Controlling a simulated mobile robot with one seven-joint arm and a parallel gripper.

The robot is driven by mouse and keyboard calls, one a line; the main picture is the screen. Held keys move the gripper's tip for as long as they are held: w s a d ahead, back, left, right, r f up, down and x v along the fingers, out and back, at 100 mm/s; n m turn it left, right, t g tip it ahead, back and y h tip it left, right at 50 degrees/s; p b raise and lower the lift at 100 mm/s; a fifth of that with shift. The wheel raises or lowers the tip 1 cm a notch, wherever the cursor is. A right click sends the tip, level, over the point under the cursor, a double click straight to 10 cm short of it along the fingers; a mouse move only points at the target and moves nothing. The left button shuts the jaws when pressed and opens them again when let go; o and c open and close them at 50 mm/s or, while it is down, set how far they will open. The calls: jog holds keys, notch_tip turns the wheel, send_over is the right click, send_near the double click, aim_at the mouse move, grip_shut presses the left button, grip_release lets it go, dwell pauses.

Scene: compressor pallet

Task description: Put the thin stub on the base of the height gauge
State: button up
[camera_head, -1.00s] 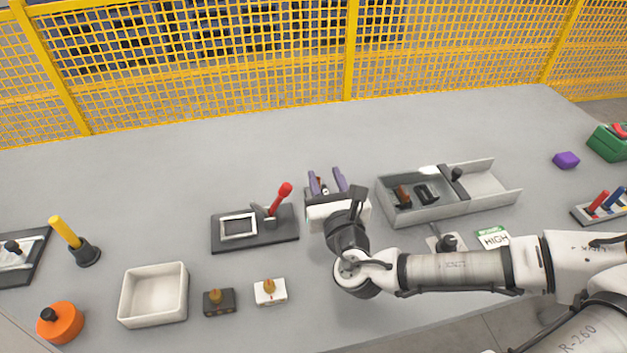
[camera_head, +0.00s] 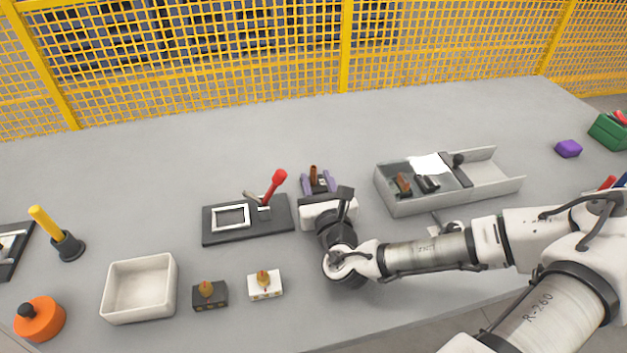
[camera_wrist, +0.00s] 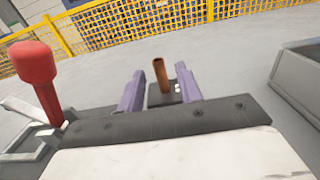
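A thin brown stub (camera_head: 313,173) stands upright just past my gripper in the head view. In the wrist view the brown stub (camera_wrist: 160,76) rises from a small dark base (camera_wrist: 157,99) with small white dots beside it; I take this to be the height gauge, but cannot be sure. My gripper (camera_head: 318,183) has two purple fingers spread apart, also seen in the wrist view (camera_wrist: 160,92). The stub shows in the gap between them, apparently beyond the tips, and neither finger clearly touches it. My gripper's body hides the lower part of the base in the head view.
A dark plate with a red-knobbed lever (camera_head: 277,178) stands close left of my gripper. A grey tray (camera_head: 400,207) with brown and black pieces under a clear cover lies right. A white bin (camera_head: 140,312) and two small blocks with brass knobs stand front left. The table behind is clear.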

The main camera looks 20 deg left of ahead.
aim_at(314, 173)
jog(key=x, duration=0.3)
jog(key=shift+w+a+p, duration=0.2)
jog(key=shift+w+p, duration=0.1)
grip_shut()
jog(key=shift+r, duration=0.1)
